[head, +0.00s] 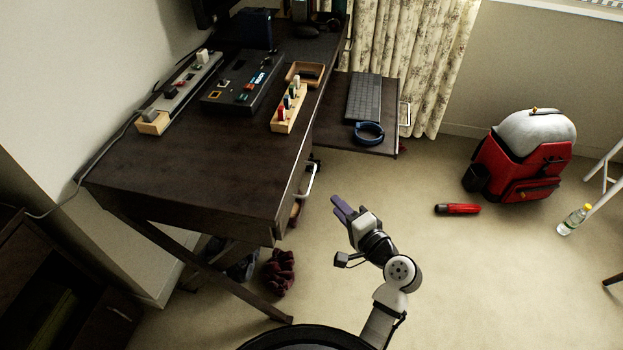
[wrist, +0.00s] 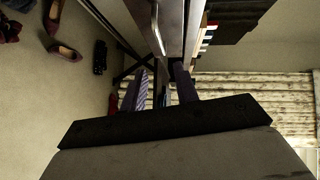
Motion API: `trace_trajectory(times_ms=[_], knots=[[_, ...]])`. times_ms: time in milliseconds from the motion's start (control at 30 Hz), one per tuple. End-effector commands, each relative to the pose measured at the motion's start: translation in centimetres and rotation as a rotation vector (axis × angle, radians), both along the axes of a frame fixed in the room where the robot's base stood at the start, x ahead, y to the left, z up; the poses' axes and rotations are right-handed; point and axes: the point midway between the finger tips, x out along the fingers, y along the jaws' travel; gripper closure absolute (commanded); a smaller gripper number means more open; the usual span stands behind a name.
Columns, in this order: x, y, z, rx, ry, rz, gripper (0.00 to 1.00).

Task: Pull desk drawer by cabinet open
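The dark wooden desk (head: 190,165) stands on the left. Its near drawer (head: 293,185) faces right, above the floor, and looks flush with the desk side. The drawer's silver bar handle (head: 309,183) stands out from the front; a silver handle also shows in the wrist view (wrist: 156,28). My gripper (head: 339,207) is to the right of this handle, apart from it, with purple fingers pointing up-left. The fingers look apart and hold nothing. The low dark cabinet (head: 65,290) is at the lower left.
A farther desk drawer (head: 335,132) is out, holding a keyboard (head: 364,97) and blue headphones (head: 368,133). Shoes (head: 280,270) lie under the desk. A red backpack (head: 520,165), red flashlight (head: 457,209) and bottle (head: 573,219) are on the floor at right. Carpet around my gripper is clear.

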Motion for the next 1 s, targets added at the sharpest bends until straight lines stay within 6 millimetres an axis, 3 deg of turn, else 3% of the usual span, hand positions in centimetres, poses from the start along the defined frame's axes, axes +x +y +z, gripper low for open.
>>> trace_trajectory(times_ms=[600, 1000], knots=[[10.0, 5.8, -1.4, -0.005, -0.001, 0.005, 0.7], [11.3, 6.5, -1.7, -0.006, -0.002, 0.003, 0.7]])
